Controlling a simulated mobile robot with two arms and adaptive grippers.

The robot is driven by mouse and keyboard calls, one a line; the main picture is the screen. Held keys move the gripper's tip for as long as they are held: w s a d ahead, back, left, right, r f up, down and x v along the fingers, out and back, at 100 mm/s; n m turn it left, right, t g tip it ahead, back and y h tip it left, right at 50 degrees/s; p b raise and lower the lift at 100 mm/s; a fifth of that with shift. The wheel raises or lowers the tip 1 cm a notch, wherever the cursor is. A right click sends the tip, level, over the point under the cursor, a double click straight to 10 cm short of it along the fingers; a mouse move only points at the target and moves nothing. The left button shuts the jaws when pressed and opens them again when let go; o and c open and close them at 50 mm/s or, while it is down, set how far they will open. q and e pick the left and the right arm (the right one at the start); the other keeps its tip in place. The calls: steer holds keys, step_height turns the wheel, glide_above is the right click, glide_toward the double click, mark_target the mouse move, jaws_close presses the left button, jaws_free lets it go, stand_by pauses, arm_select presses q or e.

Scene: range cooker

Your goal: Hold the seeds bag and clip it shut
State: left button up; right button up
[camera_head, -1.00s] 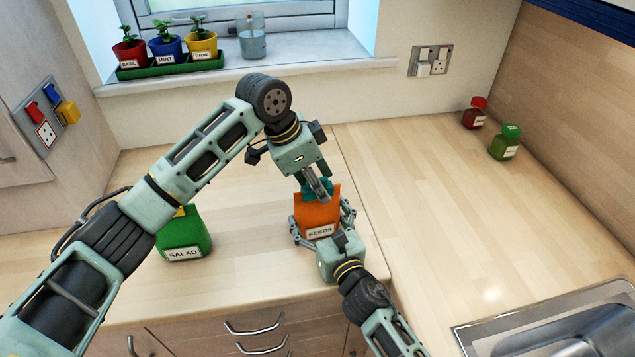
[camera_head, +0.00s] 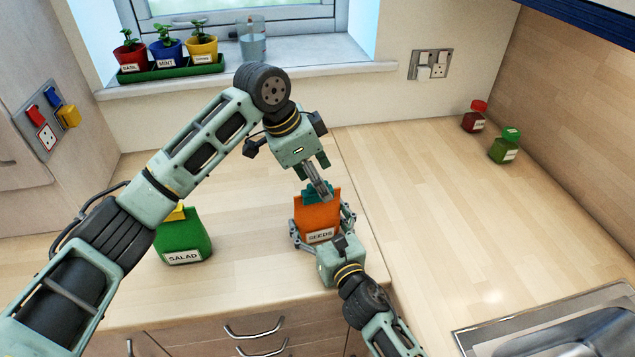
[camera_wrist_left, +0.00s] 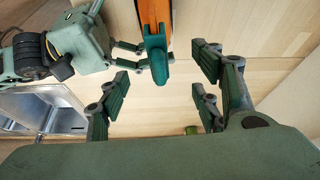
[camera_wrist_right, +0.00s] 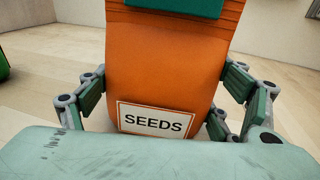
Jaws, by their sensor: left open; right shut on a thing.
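The orange seeds bag (camera_head: 317,218) stands upright on the worktop with its label to the front, and it fills the right wrist view (camera_wrist_right: 170,60). My right gripper (camera_head: 322,230) is shut around its lower body, one finger on each side. A teal clip (camera_wrist_left: 155,58) sits across the bag's top edge; its lower part shows in the right wrist view (camera_wrist_right: 190,6). My left gripper (camera_wrist_left: 160,88) is open and empty. It is just above and behind the clip, which lies beyond its fingertips in the left wrist view.
A green salad bag (camera_head: 183,238) with a yellow clip (camera_head: 176,213) stands to the left. A sink (camera_head: 560,325) is at front right. Potted herbs line the windowsill. The right worktop is mostly clear.

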arm_select(q)
steer(key=shift+r, duration=1.7)
arm_select(e)
steer(key=shift+f, duration=0.1)
steer(key=o, duration=1.4)
steer(key=shift+c, duration=0.2)
steer(key=v, duration=1.2)
arm_select(q)
steer(key=shift+f, duration=0.1)
arm_select(e)
steer(key=shift+s+a, duration=0.1)
